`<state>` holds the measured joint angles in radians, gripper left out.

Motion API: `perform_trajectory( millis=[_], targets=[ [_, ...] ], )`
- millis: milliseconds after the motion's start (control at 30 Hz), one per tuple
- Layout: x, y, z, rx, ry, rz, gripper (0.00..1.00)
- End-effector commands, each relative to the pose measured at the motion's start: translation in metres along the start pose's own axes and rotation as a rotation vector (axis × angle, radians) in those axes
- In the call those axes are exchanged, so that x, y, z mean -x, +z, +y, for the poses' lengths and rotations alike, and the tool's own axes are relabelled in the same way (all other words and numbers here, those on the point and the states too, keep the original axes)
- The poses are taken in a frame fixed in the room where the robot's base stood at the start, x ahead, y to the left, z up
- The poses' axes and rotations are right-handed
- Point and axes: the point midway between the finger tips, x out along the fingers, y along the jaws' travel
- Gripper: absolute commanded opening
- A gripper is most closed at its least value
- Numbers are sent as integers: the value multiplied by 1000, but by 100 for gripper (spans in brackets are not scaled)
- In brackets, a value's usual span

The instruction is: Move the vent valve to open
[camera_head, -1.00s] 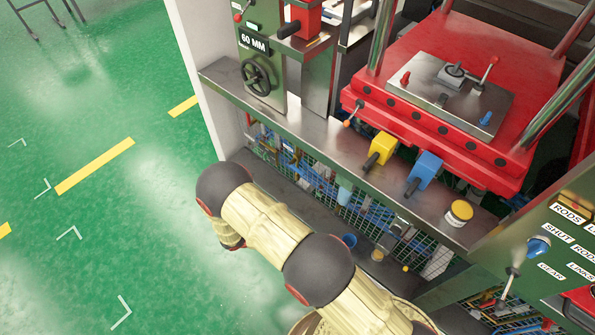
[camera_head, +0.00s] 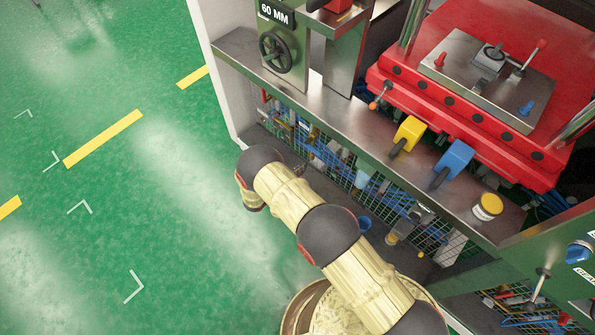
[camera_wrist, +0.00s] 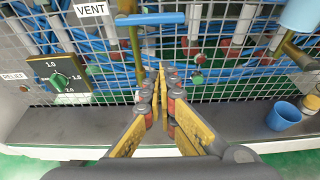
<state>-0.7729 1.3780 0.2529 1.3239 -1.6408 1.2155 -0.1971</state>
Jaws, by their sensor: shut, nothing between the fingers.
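The vent valve shows in the wrist view as a blue bar handle (camera_wrist: 150,18). It lies level beside the white VENT label (camera_wrist: 91,9), in front of the wire mesh. My gripper (camera_wrist: 160,74) is shut and empty, its yellow fingers pointing at the mesh. The fingertips appear below the blue handle in the picture and apart from it; the depth between them is hard to judge. In the head view my arm reaches down beside the bench, and neither the gripper nor the vent handle can be made out.
A green RELIEF dial (camera_wrist: 60,80) sits left of my fingers. A blue cup (camera_wrist: 283,116) stands on the lower ledge (camera_wrist: 225,116) at right. Wire mesh with pipes behind it closes the front. The steel bench (camera_head: 340,118) overhangs above. Green floor at left is clear.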

Motion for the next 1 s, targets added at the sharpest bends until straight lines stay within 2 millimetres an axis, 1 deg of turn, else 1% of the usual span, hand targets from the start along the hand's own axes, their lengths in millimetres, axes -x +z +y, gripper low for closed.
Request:
perform_trajectory(
  millis=[33,267,300,400,600,1000],
  targets=[
    [-13,-3,-2,0,-5,0,0],
    [-57,-3,-2,-2,-5,1,0],
    [-55,4,1,-3,0,0,0],
    [-48,19,0,-1,0,0,0],
    [-42,35,-1,-1,-1,1,0],
    [-41,37,-1,0,-2,1,0]
  ],
)
